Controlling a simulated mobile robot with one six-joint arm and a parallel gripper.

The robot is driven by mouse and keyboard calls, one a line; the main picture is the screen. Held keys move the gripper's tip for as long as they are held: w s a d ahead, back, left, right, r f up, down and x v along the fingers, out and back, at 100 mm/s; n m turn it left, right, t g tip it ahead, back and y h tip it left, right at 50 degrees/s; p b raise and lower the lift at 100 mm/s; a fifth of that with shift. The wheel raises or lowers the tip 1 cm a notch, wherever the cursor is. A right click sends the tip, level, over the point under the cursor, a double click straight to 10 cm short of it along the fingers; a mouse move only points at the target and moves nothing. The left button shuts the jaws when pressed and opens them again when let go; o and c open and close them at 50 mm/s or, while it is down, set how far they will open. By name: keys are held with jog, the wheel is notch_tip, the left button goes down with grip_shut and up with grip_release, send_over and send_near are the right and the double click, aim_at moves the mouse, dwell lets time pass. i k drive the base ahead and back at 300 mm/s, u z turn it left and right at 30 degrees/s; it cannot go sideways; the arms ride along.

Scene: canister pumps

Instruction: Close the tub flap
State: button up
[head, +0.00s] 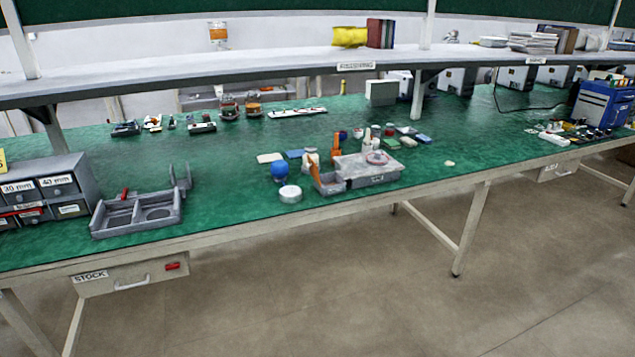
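A low grey tub (130,229) with open compartments stands on the left part of the green bench. A thin grey upright piece (182,180) rises at its back right corner; I cannot tell if it is the flap. Something small and red lies in the tub's back left part. A second grey container (372,180) stands near the bench's front edge at the middle. It has a pale flat top, with a round red-rimmed thing (377,157) on it and orange upright pieces (339,145) beside it. Which of the two has the flap is unclear. My gripper is not in view.
A grey drawer cabinet (85,180) stands left of the low tub. A white round lid (290,194) and a blue-topped item (279,171) stand left of the middle container. The green bench (230,190) is clear between them. A shelf (250,65) runs above.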

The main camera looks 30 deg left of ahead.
aim_at(312, 168)
jog(key=z, duration=0.55)
jog(key=k, duration=0.25)
jog(key=u, duration=1.8)
jog(key=i, duration=0.95)
jog(key=u, duration=0.8)
